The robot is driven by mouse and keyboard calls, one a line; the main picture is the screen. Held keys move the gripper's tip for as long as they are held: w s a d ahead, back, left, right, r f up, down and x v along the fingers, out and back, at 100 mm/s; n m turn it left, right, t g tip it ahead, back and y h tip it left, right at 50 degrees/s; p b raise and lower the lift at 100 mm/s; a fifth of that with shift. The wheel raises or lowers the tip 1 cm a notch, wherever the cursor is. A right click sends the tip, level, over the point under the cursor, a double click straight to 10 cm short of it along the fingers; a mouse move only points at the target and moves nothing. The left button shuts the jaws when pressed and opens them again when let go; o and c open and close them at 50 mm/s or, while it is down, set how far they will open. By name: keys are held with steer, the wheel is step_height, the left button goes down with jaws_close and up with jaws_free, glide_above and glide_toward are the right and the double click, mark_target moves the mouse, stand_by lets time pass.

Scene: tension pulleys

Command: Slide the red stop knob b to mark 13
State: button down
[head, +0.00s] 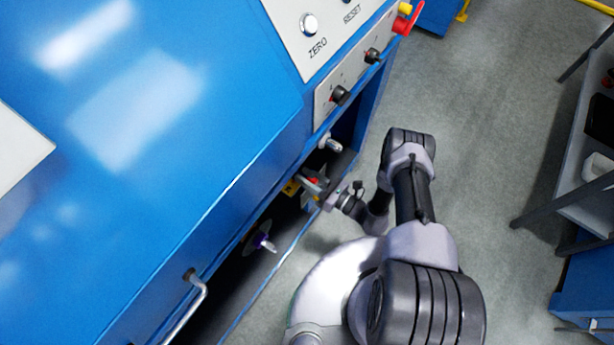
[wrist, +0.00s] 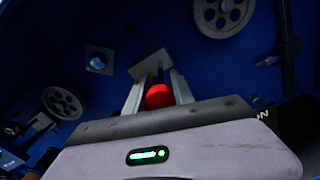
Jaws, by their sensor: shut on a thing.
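The red stop knob b (wrist: 159,96) shows in the wrist view as a round red knob between the two fingers of my gripper (wrist: 157,88). The fingers are shut on it. In the head view the red of the knob (head: 314,181) shows small at my gripper (head: 318,186), inside the dark opening low in the blue machine. A grey plate stands behind the knob in the wrist view. The scale marks and mark 13 cannot be made out in either view.
Pulley wheels (wrist: 63,102) and (wrist: 222,14) sit on the blue panel around the gripper. A purple knob (head: 262,241) sticks out nearby. The blue machine (head: 190,130) stands close on the left. A grey bench (head: 590,150) stands at right, with open floor (head: 480,150) between.

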steer(key=b+x, duration=0.1)
steer(key=x, duration=0.3)
steer(key=shift+a+f, duration=0.1)
steer(key=shift+f, duration=0.05)
steer(key=shift+w+a, duration=0.25)
steer(key=shift+w, duration=0.05)
steer(key=c, duration=1.1)
jaws_free()
steer(key=p+v, duration=0.3)
steer(key=v, duration=1.4)
steer(key=shift+s+d, duration=0.15)
steer(key=shift+s, duration=0.05)
